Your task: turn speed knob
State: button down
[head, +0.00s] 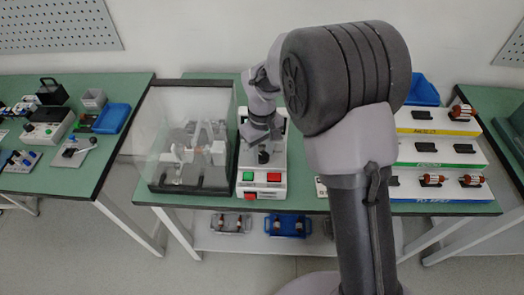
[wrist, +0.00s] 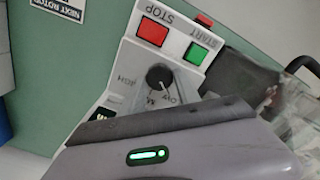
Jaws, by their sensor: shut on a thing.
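The speed knob (wrist: 158,76) is black and round with a light pointer mark, on the sloping face of a white control box (wrist: 128,68). Labels around it are only partly readable. In the head view the same control box (head: 278,188) stands on the green bench. My gripper (head: 263,155) points down at it behind the buttons and is shut on the knob. In the wrist view the gripper body fills the bottom, and its fingertips and the contact are hidden. A red STOP button (wrist: 152,31) and green START button (wrist: 196,54) are beside the knob.
A clear-walled enclosure (head: 190,125) stands close to the left of the control box. White racks (head: 440,152) with rotors are to the right. My arm hides part of the bench. Another bench (head: 110,150) with parts stands at the left.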

aim_at(263, 155)
jog(key=m, duration=0.4)
jog(key=shift+m, duration=0.3)
jog(key=shift+d+m, duration=0.1)
jog(key=shift+m, duration=2.5)
jog(key=c, duration=0.9)
grip_release()
notch_tip(263, 155, up, 18)
jog(key=p, duration=0.6)
jog(key=shift+f, duration=0.25)
